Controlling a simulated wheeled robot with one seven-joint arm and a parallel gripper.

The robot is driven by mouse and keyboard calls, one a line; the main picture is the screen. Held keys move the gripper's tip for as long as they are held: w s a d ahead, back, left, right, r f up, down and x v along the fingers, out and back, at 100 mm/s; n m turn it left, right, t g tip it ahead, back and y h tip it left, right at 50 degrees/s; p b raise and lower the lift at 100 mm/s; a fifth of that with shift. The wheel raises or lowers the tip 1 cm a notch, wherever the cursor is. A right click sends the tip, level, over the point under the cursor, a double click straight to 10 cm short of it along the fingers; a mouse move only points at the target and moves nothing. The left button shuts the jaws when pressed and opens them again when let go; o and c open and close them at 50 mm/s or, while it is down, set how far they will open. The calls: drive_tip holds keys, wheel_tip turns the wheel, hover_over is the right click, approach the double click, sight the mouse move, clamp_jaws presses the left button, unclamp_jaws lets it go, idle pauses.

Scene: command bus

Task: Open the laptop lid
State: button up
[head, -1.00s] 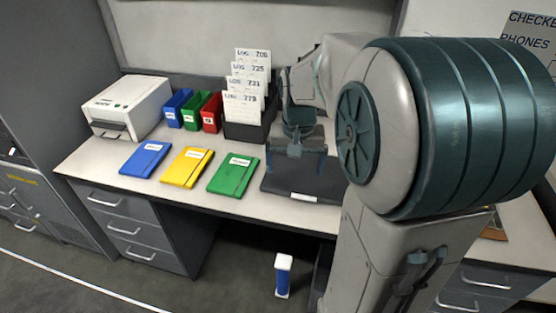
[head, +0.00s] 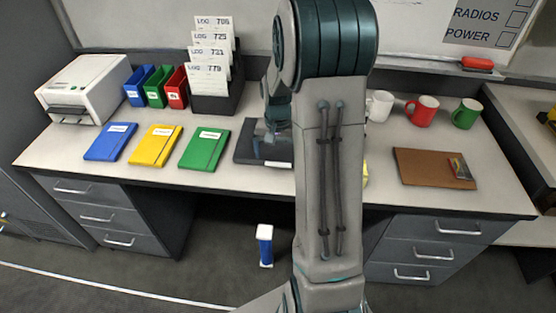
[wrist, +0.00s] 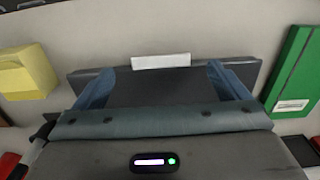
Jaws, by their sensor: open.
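The laptop is a dark flat slab (head: 246,153) on the desk, partly hidden behind my arm in the head view. It lies flat and its lid looks shut. A white label (wrist: 160,62) shows along its front edge. In the wrist view, the laptop's dark top (wrist: 160,92) lies between and beyond my fingers. My gripper (wrist: 161,78) is open and empty, with one finger toward each side of the label. I cannot tell whether the fingertips touch the laptop. In the head view, my arm hides most of the gripper.
A green folder (head: 205,149), yellow folder (head: 155,145) and blue folder (head: 110,141) lie left of the laptop. A black log holder (head: 218,99) stands behind. Right are a red mug (head: 421,111), a green mug (head: 466,113) and a brown clipboard (head: 425,168). The desk's front edge is close.

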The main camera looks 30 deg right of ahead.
sight(278, 166)
drive_tip(key=shift+f, duration=1.85)
drive_tip(key=c, duration=1.4)
drive_tip(key=shift+r, duration=0.15)
